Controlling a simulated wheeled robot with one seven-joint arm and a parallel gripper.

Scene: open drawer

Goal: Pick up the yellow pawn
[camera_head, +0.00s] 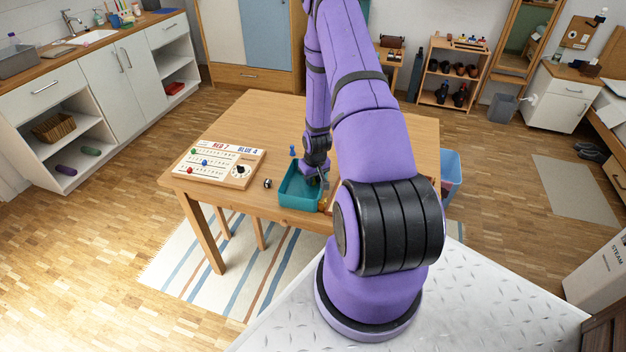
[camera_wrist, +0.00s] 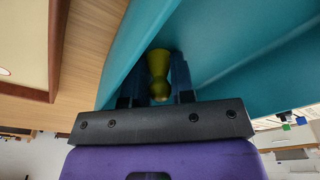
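The yellow pawn (camera_wrist: 159,64) shows in the wrist view between the two dark blue fingers of my gripper (camera_wrist: 160,84), inside the teal box. The fingers lie close along both sides of it and appear shut on it. The teal box (camera_head: 299,195) stands at the front edge of the wooden table in the head view, and its wall (camera_wrist: 140,40) fills much of the wrist view. My gripper (camera_head: 317,178) reaches down into the box in the head view. The pawn cannot be made out there.
A white game board (camera_head: 215,168) with coloured pieces lies left of the box on the table (camera_head: 262,115). A small dark-and-white ball (camera_head: 267,183) lies between them. A blue figure (camera_head: 292,151) shows at the box's back edge. A blue bin (camera_head: 451,172) stands right of the table.

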